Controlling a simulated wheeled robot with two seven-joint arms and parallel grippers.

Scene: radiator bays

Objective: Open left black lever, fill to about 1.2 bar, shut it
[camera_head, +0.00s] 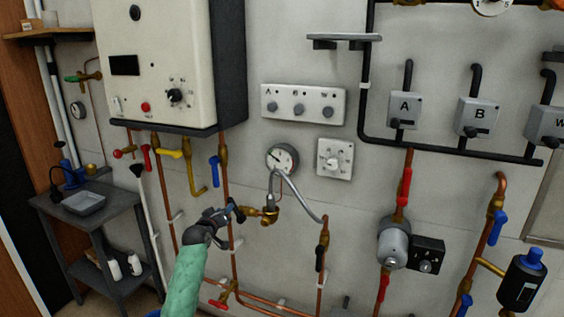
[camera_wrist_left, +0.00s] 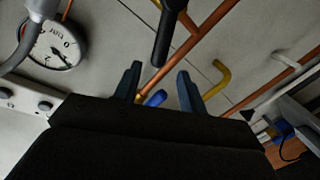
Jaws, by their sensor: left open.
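The left black lever (camera_wrist_left: 163,40) points down toward the gap between my left gripper's fingers in the left wrist view. In the head view it sits by the brass valve (camera_head: 268,215), mostly hidden by the gripper. My left gripper (camera_head: 234,211) is open just left of that valve; its two fingers (camera_wrist_left: 160,78) show apart with nothing clearly between them. I cannot tell whether they touch the lever. The round pressure gauge (camera_head: 282,159) is above the valve and shows in the left wrist view (camera_wrist_left: 52,45); its reading is too small to tell. My right gripper is out of view.
A grey braided hose (camera_head: 298,192) arches from the valve to a right-hand pipe with another black lever (camera_head: 320,259). The white boiler (camera_head: 158,65) hangs above left, with yellow (camera_head: 168,155) and blue (camera_head: 214,171) levers below it. Copper pipes run close around my left arm.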

